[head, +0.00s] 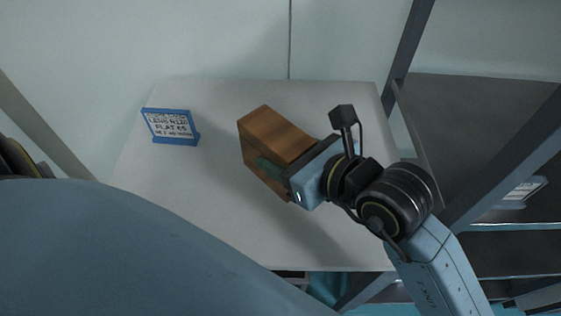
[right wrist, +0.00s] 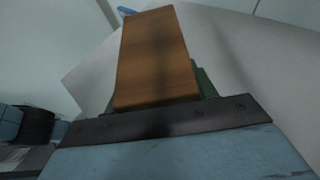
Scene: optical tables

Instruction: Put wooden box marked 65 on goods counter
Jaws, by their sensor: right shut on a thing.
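A brown wooden box (head: 272,135) is held by my right gripper (head: 277,172) over the pale counter (head: 170,205). The gripper is shut on the box, with a green finger pad against its side. The box is tilted in the head view, and I cannot tell whether it touches the counter. No number shows on its visible faces. In the right wrist view the box (right wrist: 155,55) stands out beyond the gripper, with the pale counter (right wrist: 235,60) behind it. My left gripper is not in view.
A blue-framed sign (head: 172,126) with printed text stands at the counter's back left. The counter's left and front areas are clear. A dark metal shelf rack (head: 470,110) with posts stands close at the right. A pale wall (head: 220,40) is behind.

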